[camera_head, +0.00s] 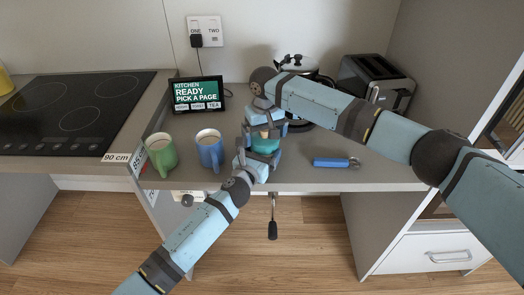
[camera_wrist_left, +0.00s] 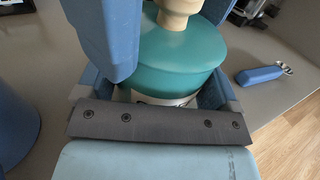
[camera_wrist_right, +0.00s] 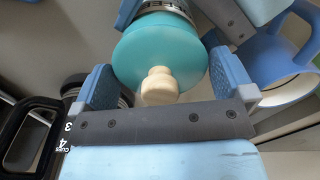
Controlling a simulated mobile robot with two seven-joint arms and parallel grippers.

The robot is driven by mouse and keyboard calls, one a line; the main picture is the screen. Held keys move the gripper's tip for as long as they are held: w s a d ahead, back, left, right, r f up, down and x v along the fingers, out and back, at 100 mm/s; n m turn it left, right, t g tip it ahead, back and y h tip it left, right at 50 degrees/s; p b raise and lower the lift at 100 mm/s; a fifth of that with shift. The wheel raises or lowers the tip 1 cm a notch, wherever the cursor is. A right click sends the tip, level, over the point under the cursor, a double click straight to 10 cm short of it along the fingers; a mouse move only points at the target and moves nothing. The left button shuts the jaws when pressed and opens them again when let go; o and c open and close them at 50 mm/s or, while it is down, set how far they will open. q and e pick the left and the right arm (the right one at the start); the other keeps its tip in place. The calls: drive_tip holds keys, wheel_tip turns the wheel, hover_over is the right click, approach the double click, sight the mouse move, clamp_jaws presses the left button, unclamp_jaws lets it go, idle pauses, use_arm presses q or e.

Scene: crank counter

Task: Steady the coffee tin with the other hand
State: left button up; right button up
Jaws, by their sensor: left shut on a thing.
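The coffee tin (camera_head: 264,146) stands near the counter's front edge. It has a teal lid (camera_wrist_left: 178,50) with a pale wooden knob (camera_wrist_right: 159,87) on top. My left gripper (camera_head: 259,158) is shut on the tin's body from the front, one finger on each side. My right gripper (camera_head: 266,122) is above the tin, pointing down at the lid. Its fingers (camera_wrist_right: 165,88) are wide apart, with the knob between them and clear space on both sides of it. The tin's lower body is mostly hidden by my left gripper.
A blue mug (camera_head: 210,150) and a green mug (camera_head: 161,154) stand to the left. A blue-handled tool (camera_head: 331,162) lies to the right. A tablet sign (camera_head: 199,95), a kettle (camera_head: 297,64) and a toaster (camera_head: 377,80) stand behind. A black-handled crank (camera_head: 272,229) hangs below the counter edge.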

use_arm(q)
drive_tip(key=shift+s+f, duration=0.1)
drive_tip(key=shift+f, duration=0.2)
use_arm(e)
drive_tip(key=c, duration=0.6)
drive_tip(key=shift+c, duration=0.2)
drive_tip(key=shift+r, duration=0.7)
drive_tip(key=shift+r, duration=1.95)
drive_tip(key=w+d+r, duration=0.3)
drive_tip(key=w+r, duration=0.1)
drive_tip(key=w, duration=0.3)
drive_tip(key=shift+w+d, duration=0.15)
use_arm(q)
drive_tip(key=o, duration=0.8)
drive_tip(key=shift+r, duration=0.1)
drive_tip(key=shift+a, duration=0.1)
use_arm(e)
drive_tip(key=shift+f, duration=0.1)
